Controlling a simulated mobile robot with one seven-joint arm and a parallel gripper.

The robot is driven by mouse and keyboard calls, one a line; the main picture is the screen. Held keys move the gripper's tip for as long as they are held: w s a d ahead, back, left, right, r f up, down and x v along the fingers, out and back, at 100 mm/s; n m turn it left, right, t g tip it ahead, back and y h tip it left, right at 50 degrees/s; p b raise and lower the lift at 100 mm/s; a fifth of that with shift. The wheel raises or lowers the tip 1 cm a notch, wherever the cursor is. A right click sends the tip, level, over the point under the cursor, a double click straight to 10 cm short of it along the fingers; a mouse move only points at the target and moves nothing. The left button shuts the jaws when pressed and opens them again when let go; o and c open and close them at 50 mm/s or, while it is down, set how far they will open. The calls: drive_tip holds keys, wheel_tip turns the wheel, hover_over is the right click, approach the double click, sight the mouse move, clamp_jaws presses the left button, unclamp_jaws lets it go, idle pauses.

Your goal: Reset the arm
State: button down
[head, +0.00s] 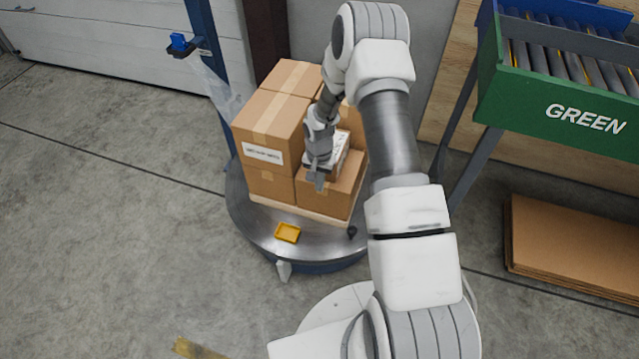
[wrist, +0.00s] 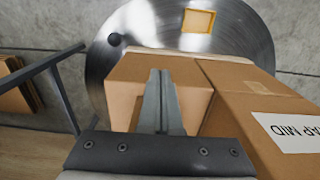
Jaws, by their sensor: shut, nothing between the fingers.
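My gripper (head: 318,181) is shut and empty. In the head view it hangs over the front of a stack of cardboard boxes (head: 270,118) on a round turntable. In the wrist view the closed fingers (wrist: 161,100) lie in front of a lower box (wrist: 125,75). A taller box with a white label (wrist: 290,130) stands to the right there. My arm reaches up from the bottom of the head view and bends down to the stack. It hides part of the boxes at the right. I cannot tell whether the fingertips touch the box.
The round metal turntable (head: 240,205) carries the stack and a small yellow tray (head: 288,232). A blue post (head: 207,50) stands behind it. A green conveyor marked GREEN (head: 545,110) is at the right, with flat cardboard (head: 570,245) below. Floor at left is clear.

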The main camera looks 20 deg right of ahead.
wheel_tip(320, 180, up, 10)
drive_tip(key=p, duration=0.2)
drive_tip(key=shift+w+f, duration=0.15)
drive_tip(key=shift+w, duration=0.05)
drive_tip(key=s+a+r+n+t, duration=0.1)
drive_tip(key=s+r+n, duration=0.15)
drive_tip(key=r, duration=1.05)
drive_tip(key=s+r+n+t, duration=0.1)
drive_tip(key=s+r, duration=0.3)
drive_tip(key=r, duration=0.9)
drive_tip(key=s+a+r+n+t, duration=0.1)
drive_tip(key=s+r+n+t, duration=0.1)
drive_tip(key=s+r, duration=0.6)
drive_tip(key=s+a+r+n+t, duration=0.2)
drive_tip(key=s+r, duration=0.1)
drive_tip(key=s, duration=0.9)
wheel_tip(320, 180, up, 17)
drive_tip(key=p, duration=1.7)
